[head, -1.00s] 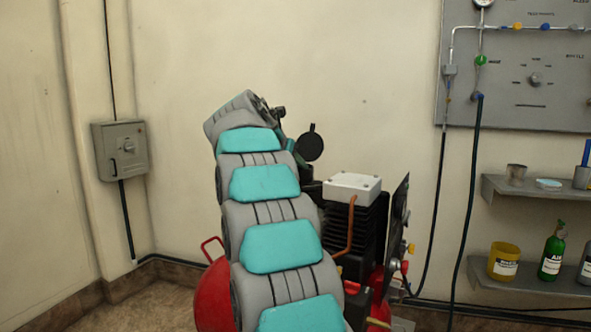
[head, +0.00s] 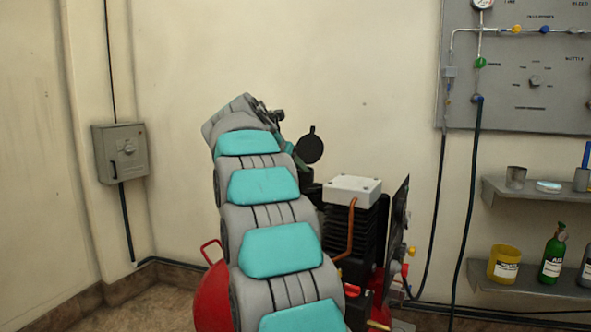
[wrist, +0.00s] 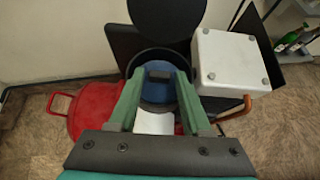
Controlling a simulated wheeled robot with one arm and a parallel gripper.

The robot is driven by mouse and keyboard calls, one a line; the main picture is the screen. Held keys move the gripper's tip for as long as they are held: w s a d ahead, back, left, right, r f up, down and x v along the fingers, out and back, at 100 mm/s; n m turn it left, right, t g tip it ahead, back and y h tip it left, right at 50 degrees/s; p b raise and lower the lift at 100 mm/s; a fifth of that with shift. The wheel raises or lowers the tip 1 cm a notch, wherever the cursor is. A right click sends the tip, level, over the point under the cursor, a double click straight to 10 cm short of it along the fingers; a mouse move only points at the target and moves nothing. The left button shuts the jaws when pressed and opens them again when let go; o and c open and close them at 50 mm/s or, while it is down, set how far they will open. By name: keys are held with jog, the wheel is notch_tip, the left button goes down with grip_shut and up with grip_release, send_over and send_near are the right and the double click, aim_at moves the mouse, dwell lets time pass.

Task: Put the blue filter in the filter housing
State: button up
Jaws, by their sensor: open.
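The blue filter (wrist: 160,93) is round with a dark tab on top. In the wrist view it sits inside the dark ring of the filter housing (wrist: 149,54). The housing's round black lid (wrist: 167,16) stands open behind it; the lid also shows in the head view (head: 310,148). My gripper (wrist: 160,75) is open, with its two green fingers on either side of the filter. I cannot tell whether the fingers touch it or how deep it sits. In the head view my arm hides the filter and most of the housing.
A compressor with a white-topped block (head: 352,188) and red tank (head: 212,295) stands around the housing. A dark upright panel (head: 398,225) is at its right. Shelves with a yellow tub (head: 504,264) and a green bottle (head: 552,254) are farther right.

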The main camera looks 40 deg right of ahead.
jog(key=p+v, duration=0.1)
jog(key=v, duration=1)
jog(key=shift+a+r, duration=0.15)
jog(key=shift+a, duration=0.05)
jog(key=shift+s, duration=0.15)
jog(key=s+a+f+m+g+y, duration=0.1)
jog(key=s+a+f+m+y, duration=0.2)
jog(key=s+a+f+m, duration=0.6)
jog(key=s+a+f+m+g+y, duration=0.1)
jog(key=s+a+f+m+y, duration=0.15)
jog(key=s+a+f, duration=0.8)
jog(key=s+a+f+m+g+y, duration=0.2)
jog(key=s+a+f+m, duration=0.2)
jog(key=s+f, duration=0.5)
jog(key=s+a+f+m+g+y, duration=0.2)
jog(key=s+a+f+m, duration=0.3)
jog(key=s+f+m, duration=0.2)
jog(key=s+f, duration=0.2)
jog(key=s, duration=0.2)
jog(key=shift+f+y, duration=0.2)
jog(key=shift+y, duration=0.15)
jog(key=shift+a, duration=0.15)
